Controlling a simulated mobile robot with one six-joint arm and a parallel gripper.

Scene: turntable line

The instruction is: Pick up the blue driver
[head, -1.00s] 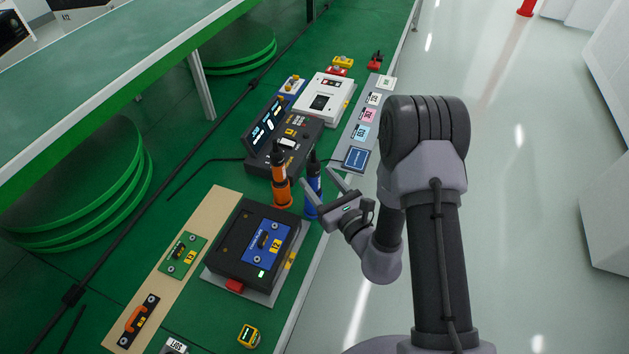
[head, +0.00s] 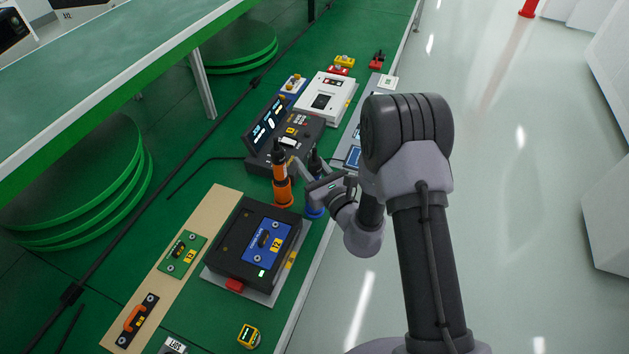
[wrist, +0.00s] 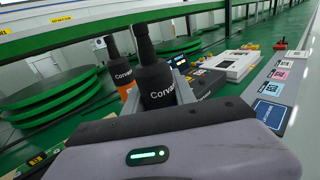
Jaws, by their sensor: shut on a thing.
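The blue driver (head: 314,212) stands upright in its blue base at the right edge of the green bench, mostly hidden behind my gripper in the head view. My gripper (head: 318,178) is shut on its dark upper body. In the wrist view the driver's black body (wrist: 157,85) stands between the fingers of my gripper (wrist: 160,92), and its lower part is hidden. The orange driver (head: 282,180) stands upright just to the left, apart from the blue one; it also shows in the wrist view (wrist: 128,93).
A black box with a blue plate (head: 262,243) lies in front of the drivers. A dark console with a screen (head: 275,140) and a white unit (head: 325,98) stand behind. Coloured cards run along the right bench edge. The floor on the right is clear.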

